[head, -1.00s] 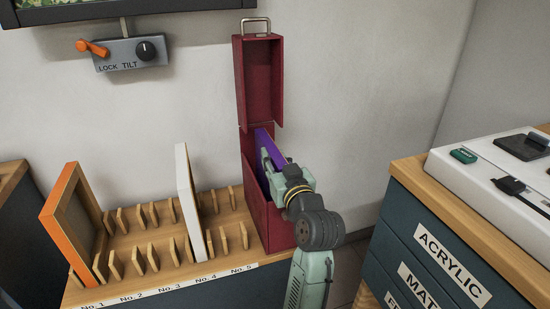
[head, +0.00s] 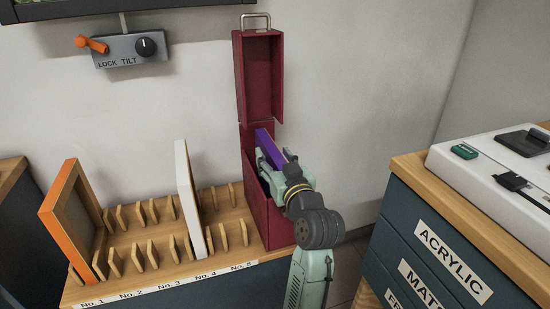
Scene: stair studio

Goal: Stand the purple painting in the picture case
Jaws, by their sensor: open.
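The purple painting (head: 265,141) stands on edge inside the dark red picture case (head: 281,228), with its upper part showing above the rim. The case's lid (head: 259,80) is up at the back, with a metal handle on top. My gripper (head: 272,164) is open at the mouth of the case, with its fingers around the painting's upper part. My gripper hides the painting's near side, and the case wall hides its lower part.
A slotted wooden rack (head: 230,222) left of the case holds an orange-framed picture (head: 68,215) and a white-framed one (head: 190,200). A dark cabinet (head: 440,260) stands at right. A lock-and-tilt control box (head: 130,52) is on the wall.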

